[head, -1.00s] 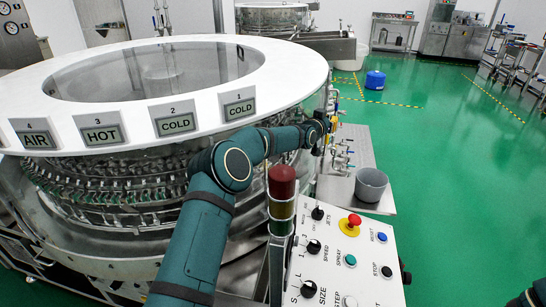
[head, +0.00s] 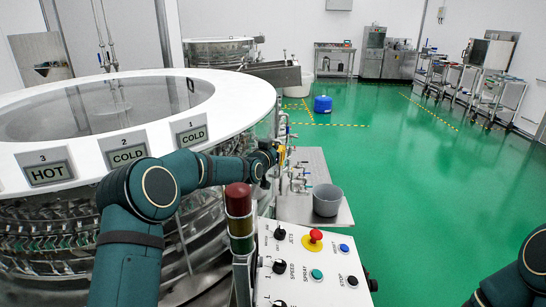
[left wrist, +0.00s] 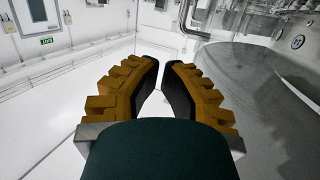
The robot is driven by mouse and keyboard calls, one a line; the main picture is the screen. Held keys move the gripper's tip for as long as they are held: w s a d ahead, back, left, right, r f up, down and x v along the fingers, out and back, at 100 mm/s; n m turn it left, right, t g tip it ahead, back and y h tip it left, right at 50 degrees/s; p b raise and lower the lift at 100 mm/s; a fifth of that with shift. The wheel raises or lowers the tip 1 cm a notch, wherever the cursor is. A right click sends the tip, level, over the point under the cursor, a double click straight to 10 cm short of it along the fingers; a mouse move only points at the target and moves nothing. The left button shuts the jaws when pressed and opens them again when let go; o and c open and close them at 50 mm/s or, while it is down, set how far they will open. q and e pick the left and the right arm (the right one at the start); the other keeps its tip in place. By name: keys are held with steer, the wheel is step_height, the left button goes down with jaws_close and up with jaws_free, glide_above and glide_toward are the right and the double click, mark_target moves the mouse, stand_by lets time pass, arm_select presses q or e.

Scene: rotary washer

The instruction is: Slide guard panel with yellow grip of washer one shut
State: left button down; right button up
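Washer one (head: 160,210) stands at the left in the head view, with a white ring top and COLD and HOT labels. My left arm reaches along its right side. My left gripper (head: 279,153) is at the washer's right edge, small and partly hidden by my arm. In the left wrist view, its yellow fingers (left wrist: 162,70) converge almost to touching at the tips, with nothing visible between them. I cannot make out the guard panel or tell its yellow grip from my yellow fingers. Only part of my right arm shows at the lower right.
A control panel (head: 315,268) with knobs and a red button stands in front, beside a red-topped signal post (head: 238,200). A grey bucket (head: 327,200) sits on a metal side shelf (head: 295,210) near valves. Green floor (head: 430,190) is open at the right.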

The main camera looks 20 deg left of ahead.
arm_select(q)
steer(key=shift+s+d+r, duration=0.15)
steer(key=shift+s, duration=1)
steer(key=shift+s+d+r, duration=0.1)
steer(key=shift+s+r, duration=0.05)
steer(key=shift+s, duration=1)
